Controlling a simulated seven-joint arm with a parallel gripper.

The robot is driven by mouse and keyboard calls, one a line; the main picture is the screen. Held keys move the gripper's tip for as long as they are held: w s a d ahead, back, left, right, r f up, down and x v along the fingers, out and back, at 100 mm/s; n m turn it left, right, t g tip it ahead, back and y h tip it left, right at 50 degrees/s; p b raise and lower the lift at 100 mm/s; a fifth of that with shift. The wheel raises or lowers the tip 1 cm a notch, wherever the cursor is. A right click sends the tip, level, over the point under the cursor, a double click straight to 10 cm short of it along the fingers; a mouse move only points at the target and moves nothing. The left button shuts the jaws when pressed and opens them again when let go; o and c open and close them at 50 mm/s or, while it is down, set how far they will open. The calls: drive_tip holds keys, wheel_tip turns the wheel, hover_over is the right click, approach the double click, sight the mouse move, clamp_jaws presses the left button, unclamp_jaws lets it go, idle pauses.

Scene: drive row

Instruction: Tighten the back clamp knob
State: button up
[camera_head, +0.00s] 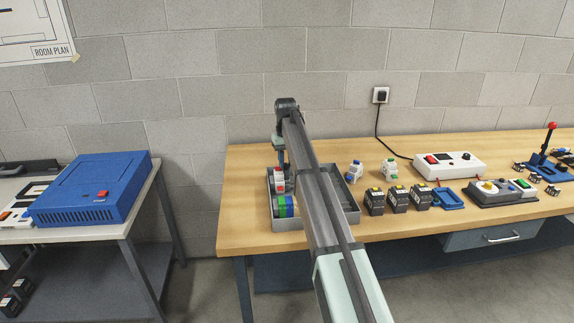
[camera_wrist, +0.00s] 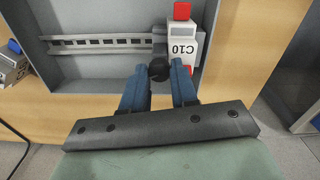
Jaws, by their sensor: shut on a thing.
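My gripper (camera_wrist: 160,67) is in the wrist view, its two blue fingers on either side of a round black knob (camera_wrist: 158,71). It is shut on this knob, which sits by the end of a slotted metal rail (camera_wrist: 100,44). A white block marked C10 (camera_wrist: 182,48), with a red part on top, is right beside the knob. In the head view my gripper (camera_head: 281,163) points down into the grey tray (camera_head: 352,207) at the left end of the bench. My arm hides much of the tray, and the knob cannot be made out there.
A white-and-red block (camera_head: 278,185) and blue and green pieces (camera_head: 286,207) are at the tray's left. Several black blocks (camera_head: 397,199) stand right of it. A white switch box (camera_head: 449,165) is farther right. A blue machine (camera_head: 92,190) is on the left table.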

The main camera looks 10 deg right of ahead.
sight(285, 164)
drive_tip(key=m, duration=0.5)
drive_tip(key=shift+a+m, duration=0.35)
drive_tip(key=shift+m, duration=0.05)
drive_tip(key=o, duration=1.5)
drive_tip(key=shift+d, duration=0.2)
drive_tip(key=shift+r, duration=0.1)
drive_tip(key=shift+r, duration=3.45)
